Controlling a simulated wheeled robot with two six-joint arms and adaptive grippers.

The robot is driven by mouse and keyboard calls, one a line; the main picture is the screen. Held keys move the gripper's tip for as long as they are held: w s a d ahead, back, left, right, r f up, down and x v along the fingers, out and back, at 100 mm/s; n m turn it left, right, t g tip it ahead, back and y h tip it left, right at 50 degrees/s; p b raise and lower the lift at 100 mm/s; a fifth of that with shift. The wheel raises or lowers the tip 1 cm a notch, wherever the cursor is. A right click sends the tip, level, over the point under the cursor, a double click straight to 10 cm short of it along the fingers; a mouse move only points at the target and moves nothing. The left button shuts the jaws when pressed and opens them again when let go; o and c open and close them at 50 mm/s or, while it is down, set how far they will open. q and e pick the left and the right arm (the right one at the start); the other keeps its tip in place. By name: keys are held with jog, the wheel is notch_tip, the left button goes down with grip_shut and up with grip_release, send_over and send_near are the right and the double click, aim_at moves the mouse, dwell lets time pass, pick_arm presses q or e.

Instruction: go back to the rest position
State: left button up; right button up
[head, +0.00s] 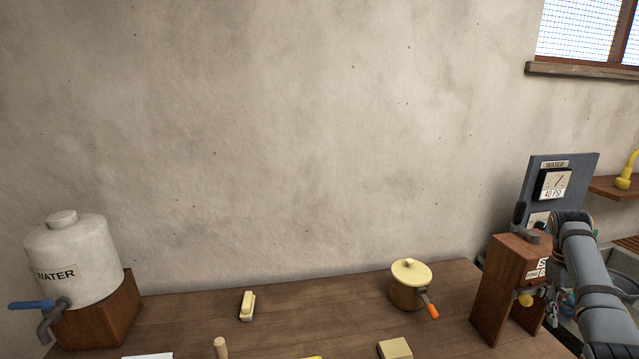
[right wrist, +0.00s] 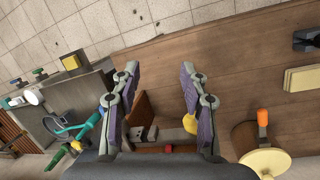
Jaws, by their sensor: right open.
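My right gripper (head: 528,222) is at the right in the head view, by the top of a wooden stand (head: 520,252); my grey arm reaches it from the lower right. In the right wrist view its two fingers (right wrist: 160,75) are spread wide with nothing held between them. Part of the stand and a yellow knob (right wrist: 188,122) show beyond the fingers; I cannot tell whether a finger touches them. My left gripper is not recognisable in either view.
A lidded pot (head: 405,295) with an orange handle stands left of the wooden stand. A pale block (head: 394,348) lies nearer. A water tank (head: 75,255) is at far left. A gauge panel (head: 565,190) stands behind my gripper. The middle of the wooden counter (head: 330,300) is mostly clear.

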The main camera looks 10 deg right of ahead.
jog(key=s+d+r+m, duration=0.2)
jog(key=s+d+r, duration=0.2)
jog(key=s+d, duration=0.45)
jog(key=s+d+f+n+h, duration=0.1)
jog(key=s+d+f+h, duration=0.25)
jog(key=d+f, duration=0.45)
jog(key=s+d+f+n+h, duration=0.1)
jog(key=s+d+f+h, duration=0.3)
jog(key=f, duration=0.8)
jog(key=s+d+f+n+t, duration=0.2)
jog(key=s+f+n+t, duration=0.4)
jog(key=s+f, duration=0.75)
jog(key=s+a+f+g+y, duration=0.1)
jog(key=s+a+f+y, duration=0.15)
jog(key=a+f, duration=0.75)
jog(key=s+a+f+g+y, duration=0.1)
jog(key=s+a+f, duration=0.2)
jog(key=a+f, duration=0.7)
jog(key=s+a+f+m+y, duration=0.1)
jog(key=a+f, duration=0.2)
jog(key=a, duration=0.9)
jog(key=s+a+f+y, duration=0.1)
jog(key=a+f, duration=0.3)
jog(key=a, duration=0.8)
jog(key=s+a+f+m+y, duration=0.1)
jog(key=a+f, duration=0.3)
jog(key=a, duration=0.8)
jog(key=shift+s+a+m+y+b, duration=0.3)
jog(key=shift+s+a+y+b, duration=0.1)
jog(key=shift+y, duration=0.5)
